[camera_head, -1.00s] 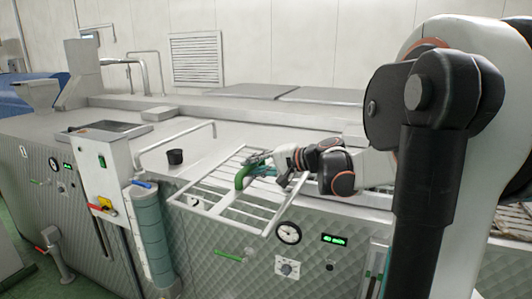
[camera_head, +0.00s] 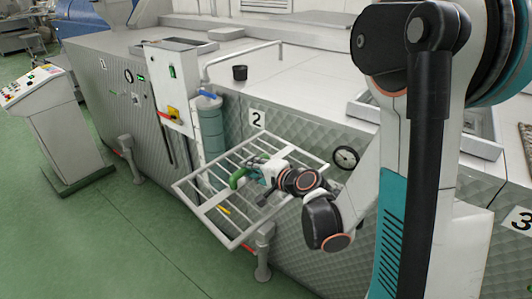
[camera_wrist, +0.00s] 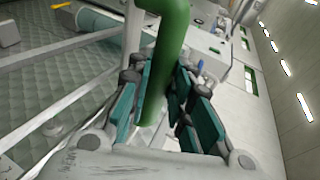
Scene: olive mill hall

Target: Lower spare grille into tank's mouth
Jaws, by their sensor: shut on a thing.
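The spare grille (camera_head: 236,240) is a pale metal frame with parallel bars and a green handle (camera_head: 238,181). It hangs tilted in front of the tank's quilted front, beside the number 2 plate. My gripper (camera_head: 252,174) is shut on the green handle. In the wrist view the handle (camera_wrist: 172,35) stands between the teal finger pads of my gripper (camera_wrist: 160,95), with grille bars (camera_wrist: 60,48) to the left. A raised rim (camera_head: 358,107) shows on the tank top at right, partly behind my arm. I cannot tell whether it is the tank's mouth.
A black cup (camera_head: 240,73) stands on the tank top near a bent rail (camera_head: 243,58). A gauge (camera_head: 345,158) is on the front. A control box (camera_head: 166,88) and green cylinder (camera_head: 211,125) stand left of the grille. A console (camera_head: 60,125) stands on open green floor at left.

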